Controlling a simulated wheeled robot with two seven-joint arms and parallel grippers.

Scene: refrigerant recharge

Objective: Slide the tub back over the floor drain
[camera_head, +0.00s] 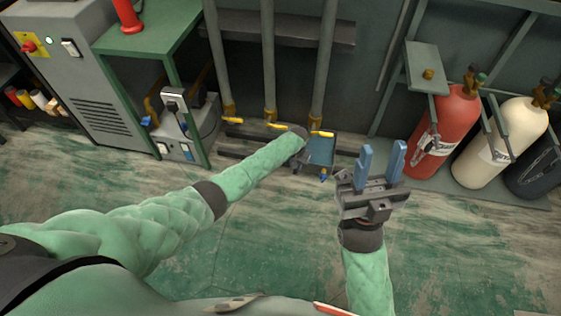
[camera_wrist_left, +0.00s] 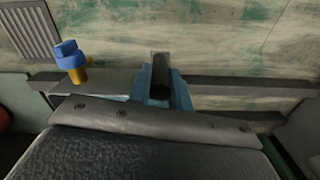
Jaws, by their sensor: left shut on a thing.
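My left gripper (camera_wrist_left: 165,90) is shut on a short dark bar (camera_wrist_left: 161,76), which shows between its blue fingers in the left wrist view. In the head view my left forearm reaches down to the rails below the pipes and covers much of that hand. A blue piece (camera_head: 320,150) shows beside it; I cannot tell whether it is a finger or part of the tub. I cannot make out the tub clearly. A slotted grate (camera_wrist_left: 33,30) shows at the upper left of the wrist view. My right gripper (camera_head: 382,163) is open and empty above the floor.
A blue and yellow fitting (camera_wrist_left: 72,60) is close to my left gripper. Dark rails (camera_wrist_left: 250,88) run across behind it. Pipes (camera_head: 268,60) with yellow handles stand at the wall. A red cylinder (camera_head: 450,130) and a cream cylinder (camera_head: 500,145) stand at the right. The front floor is clear.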

